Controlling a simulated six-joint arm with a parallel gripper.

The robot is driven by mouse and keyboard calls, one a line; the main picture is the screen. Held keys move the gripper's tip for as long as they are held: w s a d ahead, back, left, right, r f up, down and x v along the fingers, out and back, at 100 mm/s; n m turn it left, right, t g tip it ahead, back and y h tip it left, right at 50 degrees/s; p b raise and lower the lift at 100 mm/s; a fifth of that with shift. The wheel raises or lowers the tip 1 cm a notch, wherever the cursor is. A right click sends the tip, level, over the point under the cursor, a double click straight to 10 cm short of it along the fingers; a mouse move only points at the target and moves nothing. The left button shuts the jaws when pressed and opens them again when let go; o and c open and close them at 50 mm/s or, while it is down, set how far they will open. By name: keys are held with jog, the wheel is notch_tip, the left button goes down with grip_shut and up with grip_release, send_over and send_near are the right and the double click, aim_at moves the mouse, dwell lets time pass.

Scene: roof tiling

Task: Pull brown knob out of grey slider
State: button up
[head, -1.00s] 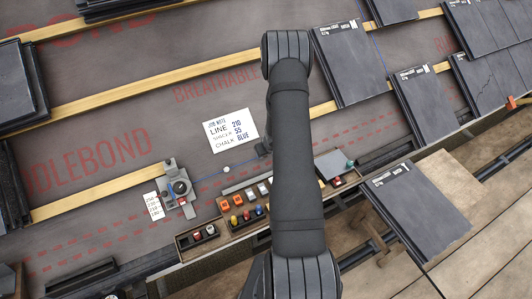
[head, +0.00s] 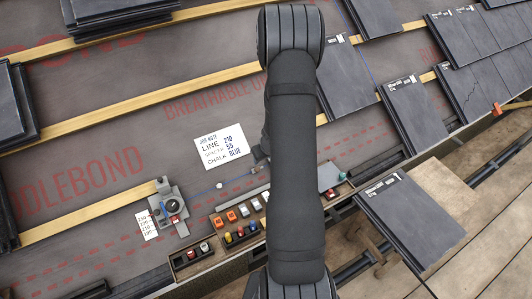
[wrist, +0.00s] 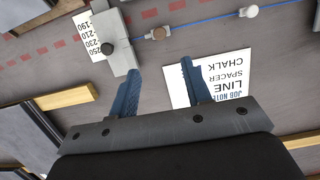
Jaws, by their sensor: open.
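In the head view the grey slider (head: 163,208) lies left of my arm; the brown knob cannot be made out there, and my arm hides most of the gripper.
A white job note (head: 221,147) lies beyond the slider. A number card (head: 147,225) is beside it. A white bead (wrist: 251,11) is on the blue string. A wooden tray (head: 192,259) and several coloured pieces stand in front. Slates (head: 412,108) lie right.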

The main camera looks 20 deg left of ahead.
aim_at(258, 169)
jog(key=shift+v, duration=2.15)
jog(key=x, duration=1.7)
